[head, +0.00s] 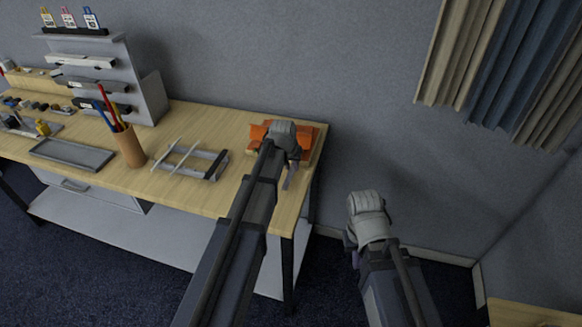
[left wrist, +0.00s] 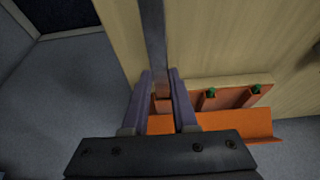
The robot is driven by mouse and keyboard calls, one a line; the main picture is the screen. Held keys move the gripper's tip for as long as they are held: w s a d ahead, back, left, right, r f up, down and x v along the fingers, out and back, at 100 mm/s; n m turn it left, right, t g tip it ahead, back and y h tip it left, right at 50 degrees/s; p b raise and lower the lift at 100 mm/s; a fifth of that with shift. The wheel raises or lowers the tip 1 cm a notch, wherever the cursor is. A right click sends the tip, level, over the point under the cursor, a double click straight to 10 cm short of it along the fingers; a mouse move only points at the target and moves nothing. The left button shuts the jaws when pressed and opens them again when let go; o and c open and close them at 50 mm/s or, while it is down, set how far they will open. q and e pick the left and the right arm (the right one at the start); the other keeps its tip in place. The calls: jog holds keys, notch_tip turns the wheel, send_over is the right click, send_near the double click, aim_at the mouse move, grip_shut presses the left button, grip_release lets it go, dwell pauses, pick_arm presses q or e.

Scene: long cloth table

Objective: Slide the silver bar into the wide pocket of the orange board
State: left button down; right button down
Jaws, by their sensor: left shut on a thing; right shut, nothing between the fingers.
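The orange board (head: 309,140) lies at the right end of the table, partly hidden by my left arm. In the left wrist view the orange board (left wrist: 235,125) shows below and right of the fingers, with green knobs (left wrist: 211,93). My left gripper (left wrist: 160,85) is shut on the silver bar (left wrist: 153,40), which runs from between the fingers to the top of that view. In the head view the bar (head: 290,178) sticks out below my left gripper (head: 287,160). Its end near the board and the wide pocket cannot be made out. My right gripper (head: 354,257) is shut and empty, off the table.
A grey rack (head: 190,160) stands left of the board. A pencil cup (head: 131,147), a grey tray (head: 72,154) and a stepped shelf (head: 148,98) stand further left. A curtain (head: 500,70) hangs at upper right. The table's front right strip is bare.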

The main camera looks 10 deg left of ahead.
aim_at(289, 177)
pick_arm(q)
jog(key=shift+w+d, duration=0.1)
jog(key=shift+w, duration=2.7)
jog(key=shift+s, duration=0.15)
jog(key=shift+s+a, duration=0.2)
jog(key=shift+s, duration=4.6)
jog(key=shift+w, duration=1.75)
